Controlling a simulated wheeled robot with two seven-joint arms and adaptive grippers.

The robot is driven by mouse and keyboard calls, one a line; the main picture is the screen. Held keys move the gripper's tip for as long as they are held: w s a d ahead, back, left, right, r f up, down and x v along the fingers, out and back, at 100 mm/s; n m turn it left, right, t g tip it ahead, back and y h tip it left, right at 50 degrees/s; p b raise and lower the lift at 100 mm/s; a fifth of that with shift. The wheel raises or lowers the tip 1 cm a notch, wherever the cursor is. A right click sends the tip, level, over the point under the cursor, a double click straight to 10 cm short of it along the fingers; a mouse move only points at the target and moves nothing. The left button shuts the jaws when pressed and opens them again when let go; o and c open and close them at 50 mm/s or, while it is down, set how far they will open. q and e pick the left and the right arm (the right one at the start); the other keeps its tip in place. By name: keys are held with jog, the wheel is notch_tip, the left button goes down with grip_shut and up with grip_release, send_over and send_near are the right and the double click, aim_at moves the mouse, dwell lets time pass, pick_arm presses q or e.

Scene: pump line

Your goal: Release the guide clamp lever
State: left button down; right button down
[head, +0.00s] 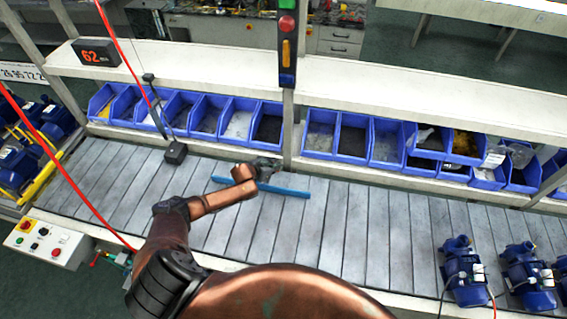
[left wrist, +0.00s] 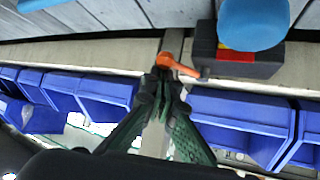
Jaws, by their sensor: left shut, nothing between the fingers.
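The orange clamp lever (left wrist: 178,66) shows in the left wrist view, running from the tips of my left gripper (left wrist: 161,77) right towards a dark clamp block (left wrist: 237,58) with a red and yellow label. The fingers are shut with nothing between them. The tips are at or very close to the lever's left end; I cannot tell if they touch. The rounded blue guide rail (left wrist: 252,22) lies over the block. In the head view the left gripper (head: 266,167) is above the blue guide rail (head: 290,191) and hides the clamp and lever. My right gripper is out of view.
Blue bins (head: 209,115) line the shelf behind the slatted conveyor (head: 345,225). A post with a signal light (head: 287,50) stands behind the gripper. Blue pumps (head: 462,270) stand at the right; the middle is clear.

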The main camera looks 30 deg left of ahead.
pick_arm(q)
jog(key=shift+s+a, duration=1)
jog(key=shift+a, duration=0.05)
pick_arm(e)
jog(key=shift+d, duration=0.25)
pick_arm(q)
jog(key=shift+s, duration=0.15)
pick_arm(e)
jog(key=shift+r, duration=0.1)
